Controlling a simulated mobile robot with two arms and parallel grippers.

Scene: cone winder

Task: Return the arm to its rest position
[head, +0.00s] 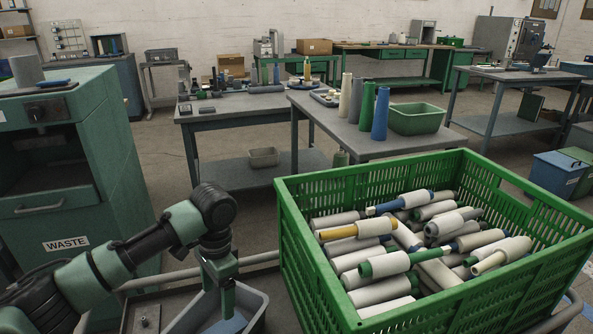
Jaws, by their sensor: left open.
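My left arm comes in from the lower left, bends at a dark joint and points down. I see nothing held between the fingers. Blue shows in the bin below the fingers, but I cannot tell what it is. The gripper is left of the green crate (284,232) and apart from it. My right gripper is not in view.
The crate holds several yarn cones (378,263). A grey table (335,123) with tall cones (380,113) and a green tub (417,120) stands behind the crate. Floor shows between cabinet and crate.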

